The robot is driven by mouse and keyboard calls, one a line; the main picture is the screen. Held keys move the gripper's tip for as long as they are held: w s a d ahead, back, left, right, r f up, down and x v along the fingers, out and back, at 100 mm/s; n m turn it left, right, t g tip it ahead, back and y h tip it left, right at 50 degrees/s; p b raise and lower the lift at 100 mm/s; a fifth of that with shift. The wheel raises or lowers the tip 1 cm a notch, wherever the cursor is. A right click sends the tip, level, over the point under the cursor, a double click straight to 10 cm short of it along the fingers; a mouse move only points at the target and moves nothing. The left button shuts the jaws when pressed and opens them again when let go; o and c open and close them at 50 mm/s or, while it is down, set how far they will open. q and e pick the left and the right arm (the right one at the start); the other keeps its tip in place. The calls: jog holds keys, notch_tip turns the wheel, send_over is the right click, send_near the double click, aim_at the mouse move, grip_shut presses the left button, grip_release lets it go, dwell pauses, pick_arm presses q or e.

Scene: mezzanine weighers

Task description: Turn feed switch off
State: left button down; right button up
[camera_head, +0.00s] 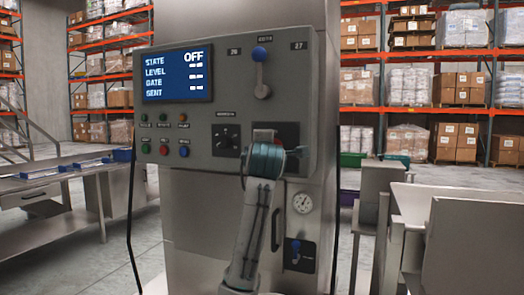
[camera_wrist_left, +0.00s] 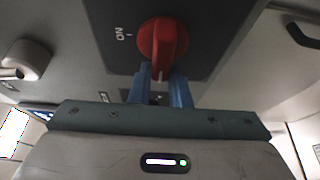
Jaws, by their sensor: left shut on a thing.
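The feed switch is a red rotary knob (camera_wrist_left: 163,40) on a dark plate, with a raised grip bar. In the wrist view an "ON" label is to its left, and the bar runs roughly up and down the picture. My left gripper (camera_wrist_left: 161,82) has its two blue fingers at the lower end of the bar, shut on it. In the head view my left gripper (camera_head: 265,155) is in front of the panel and hides most of the knob; only a bit of red (camera_head: 265,134) shows. My right gripper is not in view.
The grey control panel has a screen (camera_head: 178,74) with "STATE OFF", a blue-ball lever (camera_head: 260,73), a black selector (camera_head: 226,140) and several small buttons. Metal tables (camera_head: 52,180) stand left.

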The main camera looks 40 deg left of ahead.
pick_arm(q)
jog(key=shift+f, duration=0.2)
jog(key=c, duration=1.4)
grip_release()
jog(key=shift+o, duration=0.2)
jog(key=shift+w+d, duration=0.1)
jog(key=shift+w, duration=0.05)
jog(key=shift+r, duration=0.15)
